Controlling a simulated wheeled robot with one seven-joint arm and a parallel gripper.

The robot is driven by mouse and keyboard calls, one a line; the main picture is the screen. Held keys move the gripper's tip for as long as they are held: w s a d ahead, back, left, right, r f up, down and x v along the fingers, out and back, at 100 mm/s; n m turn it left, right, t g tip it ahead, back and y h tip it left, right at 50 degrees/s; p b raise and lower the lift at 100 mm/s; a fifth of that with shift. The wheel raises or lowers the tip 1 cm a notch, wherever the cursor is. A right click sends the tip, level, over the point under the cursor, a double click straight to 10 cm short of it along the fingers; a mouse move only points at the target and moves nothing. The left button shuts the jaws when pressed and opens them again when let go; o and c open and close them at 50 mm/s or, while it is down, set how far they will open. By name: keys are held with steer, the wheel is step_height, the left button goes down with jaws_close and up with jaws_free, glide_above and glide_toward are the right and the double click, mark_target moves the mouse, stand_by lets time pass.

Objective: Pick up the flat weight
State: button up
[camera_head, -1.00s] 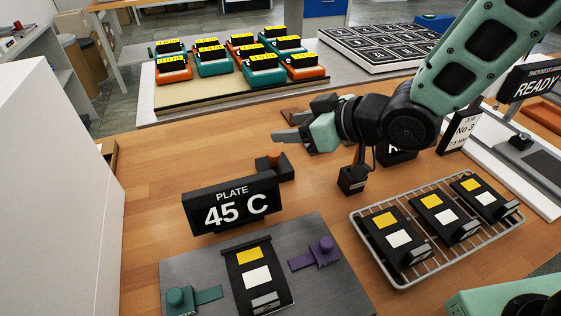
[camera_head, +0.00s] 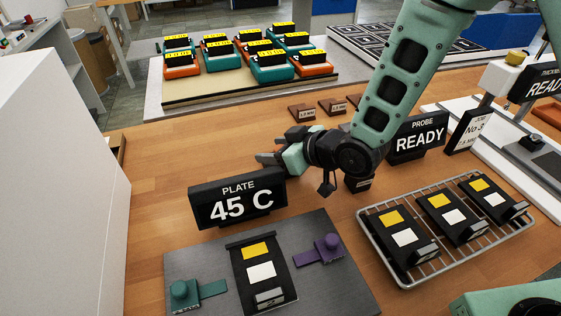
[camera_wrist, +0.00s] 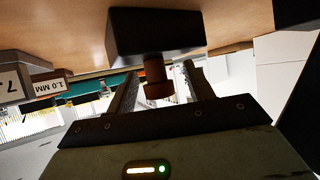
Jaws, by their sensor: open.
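A flat black block with a copper-brown knob, which looks like the flat weight (camera_wrist: 155,32), fills the top of the wrist view. Its knob (camera_wrist: 157,82) shows between the two fingers of my gripper (camera_wrist: 160,72), with gaps visible on both sides. In the head view my gripper (camera_head: 268,158) is low over the wooden bench, just behind the "PLATE 45 C" sign (camera_head: 238,200). The block is mostly hidden there by my gripper and the sign. The jaws are open and hold nothing; whether they touch the knob cannot be told.
A grey plate (camera_head: 205,255) with a black cassette and teal and purple clamps lies in front. A wire rack (camera_head: 405,284) with three cassettes stands right. The "PROBE READY" sign (camera_head: 418,138) and small brown label blocks (camera_head: 302,112) are behind my wrist. Bench left is clear.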

steer(key=shift+w+a+f, duration=0.1)
steer(key=shift+w, duration=0.05)
jaws_close()
steer(key=shift+r, duration=0.2)
